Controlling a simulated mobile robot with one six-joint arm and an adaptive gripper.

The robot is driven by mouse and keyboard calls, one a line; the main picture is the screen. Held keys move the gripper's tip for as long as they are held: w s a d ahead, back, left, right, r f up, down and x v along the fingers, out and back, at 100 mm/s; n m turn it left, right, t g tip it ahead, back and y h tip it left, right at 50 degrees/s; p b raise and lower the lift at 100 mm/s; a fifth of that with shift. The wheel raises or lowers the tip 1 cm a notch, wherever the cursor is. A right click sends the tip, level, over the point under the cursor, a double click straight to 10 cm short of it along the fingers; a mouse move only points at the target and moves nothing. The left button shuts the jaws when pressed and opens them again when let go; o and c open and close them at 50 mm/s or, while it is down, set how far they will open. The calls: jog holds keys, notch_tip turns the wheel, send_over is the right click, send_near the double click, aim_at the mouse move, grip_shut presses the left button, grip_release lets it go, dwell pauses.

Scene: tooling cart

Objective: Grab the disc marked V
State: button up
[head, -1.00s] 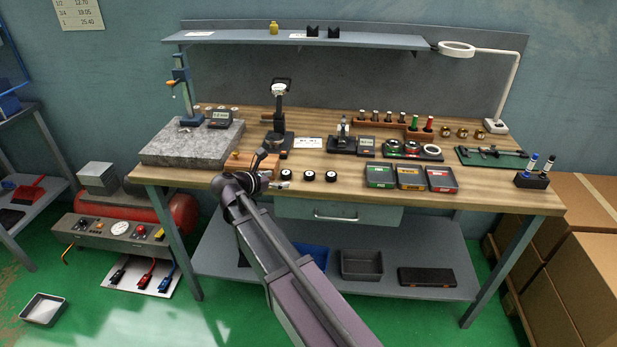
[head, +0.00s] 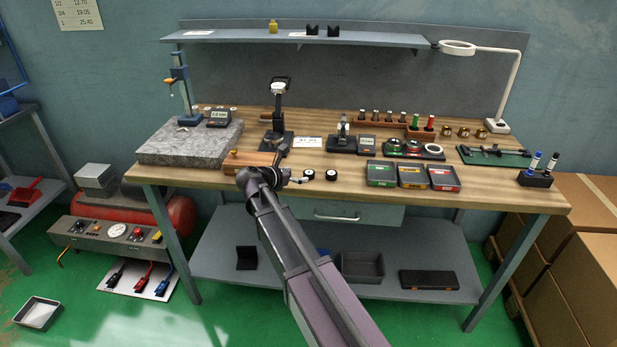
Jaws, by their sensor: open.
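Small black discs with pale tops stand in a row at the front of the wooden bench. A middle disc (head: 308,174) and a right disc (head: 331,175) show clearly. The disc at the left of the row is mostly hidden behind my gripper. Any letters on the discs are too small to read, so I cannot tell which is marked V. My gripper (head: 281,166) is open at the end of my arm, over the bench's front edge, at the left end of the row. Its fingers are small and dark, and I see nothing held in it.
A granite plate (head: 190,143) lies left on the bench (head: 470,190). A dial gauge stand (head: 277,110) rises behind the discs. Three flat cases (head: 412,175) lie to the right. A pen holder (head: 534,179) stands at the right edge. A shelf (head: 300,39) runs above.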

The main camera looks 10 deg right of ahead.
aim_at(309, 172)
jog(key=shift+b+x, duration=0.95)
jog(key=shift+x, duration=1.65)
jog(key=shift+s, duration=0.1)
grip_shut()
jog(key=shift+r, duration=0.25)
